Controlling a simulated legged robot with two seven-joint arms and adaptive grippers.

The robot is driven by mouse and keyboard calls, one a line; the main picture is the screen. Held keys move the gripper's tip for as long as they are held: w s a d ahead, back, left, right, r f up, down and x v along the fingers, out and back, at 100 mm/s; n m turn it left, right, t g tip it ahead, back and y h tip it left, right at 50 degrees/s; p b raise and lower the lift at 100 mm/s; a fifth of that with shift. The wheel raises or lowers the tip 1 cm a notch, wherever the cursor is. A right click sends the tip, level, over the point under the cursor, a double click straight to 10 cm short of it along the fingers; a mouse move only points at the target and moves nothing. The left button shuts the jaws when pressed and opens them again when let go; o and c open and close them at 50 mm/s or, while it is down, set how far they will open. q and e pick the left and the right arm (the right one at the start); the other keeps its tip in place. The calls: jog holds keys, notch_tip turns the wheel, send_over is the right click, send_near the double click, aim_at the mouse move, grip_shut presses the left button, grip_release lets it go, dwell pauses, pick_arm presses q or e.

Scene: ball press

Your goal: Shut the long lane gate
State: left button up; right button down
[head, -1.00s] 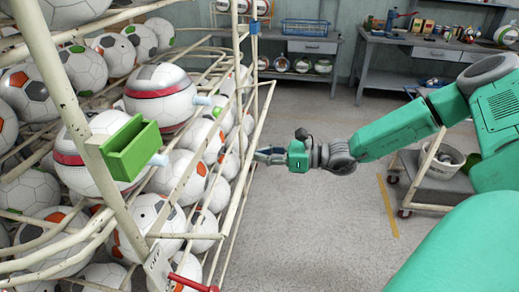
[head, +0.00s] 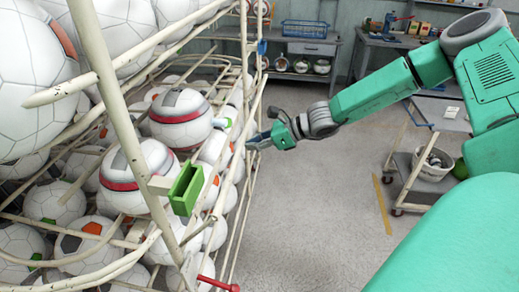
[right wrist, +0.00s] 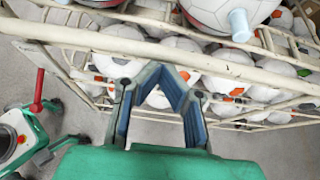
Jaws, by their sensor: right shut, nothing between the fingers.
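The long lane gate seems to be among the long cream rails (head: 241,150) along the right side of the ball rack; I cannot tell which rails are gate and which are rack. In the right wrist view a long cream rail (right wrist: 90,38) runs across the picture beyond the fingers. My right gripper (head: 252,143) is shut and empty, its tips close beside the rails in the head view; contact cannot be told. The right wrist view shows its blue-lined fingers (right wrist: 163,80) pointing at the rack. My left gripper is not in view.
White balls (head: 180,118) fill the rack. A green box (head: 186,187) and red handle (head: 219,284) stick out at its front. A cart with a bucket (head: 432,165) stands at right; workbenches (head: 310,47) line the back. The grey floor between is clear.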

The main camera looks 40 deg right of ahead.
jog(key=w+a+r+b, duration=0.2)
jog(key=w+a+r, duration=0.3)
jog(key=w+a, duration=0.3)
jog(key=shift+w+r+b, duration=0.3)
jog(key=shift+w+b, duration=0.05)
jog(key=shift+w, duration=0.6)
jog(key=shift+d, duration=0.1)
